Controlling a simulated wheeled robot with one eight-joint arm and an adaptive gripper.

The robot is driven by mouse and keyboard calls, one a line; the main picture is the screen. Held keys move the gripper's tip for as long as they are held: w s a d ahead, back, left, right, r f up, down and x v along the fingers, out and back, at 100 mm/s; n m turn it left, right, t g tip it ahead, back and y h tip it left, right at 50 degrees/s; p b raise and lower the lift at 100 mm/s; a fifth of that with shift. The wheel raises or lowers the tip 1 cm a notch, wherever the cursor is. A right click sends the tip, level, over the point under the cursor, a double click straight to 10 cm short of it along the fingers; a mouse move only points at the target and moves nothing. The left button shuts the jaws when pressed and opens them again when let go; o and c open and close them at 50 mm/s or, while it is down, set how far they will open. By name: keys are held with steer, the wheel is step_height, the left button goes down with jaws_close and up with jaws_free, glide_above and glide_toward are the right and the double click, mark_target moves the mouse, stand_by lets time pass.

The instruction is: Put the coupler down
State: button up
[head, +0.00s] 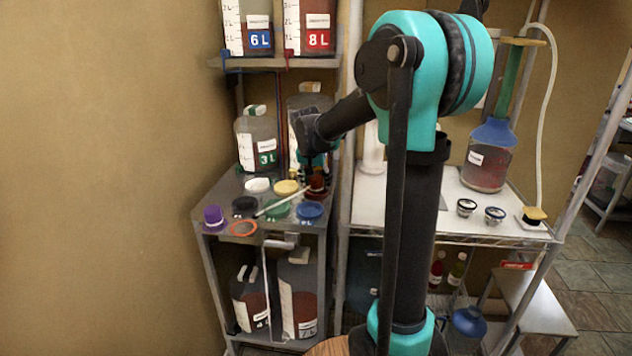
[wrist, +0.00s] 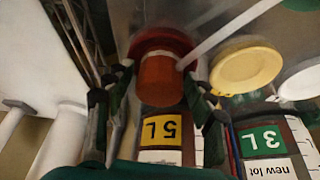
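A red-orange cylinder (wrist: 162,78), which I take to be the coupler, is between the fingers of my gripper (wrist: 160,75) in the wrist view. A thin white rod (wrist: 235,32) runs from beside it. A dark red lid (wrist: 160,42) is behind it. In the head view my gripper (head: 316,178) is low over the right side of the grey shelf top, around the cylinder (head: 317,181). The fingers are close to its sides, but whether they press on it is unclear. Whether its underside rests on the lid is also unclear.
The shelf top (head: 215,190) carries purple (head: 213,215), black (head: 245,206), white (head: 258,185), yellow (head: 287,187), green (head: 278,210) and blue (head: 310,211) lids, plus an orange ring (head: 242,228). Large jugs (head: 257,135) stand close behind. A white bench (head: 420,195) is to the right.

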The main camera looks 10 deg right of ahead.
stand_by(0.3)
steer(key=v, duration=1.2)
steer(key=shift+a+r, duration=0.1)
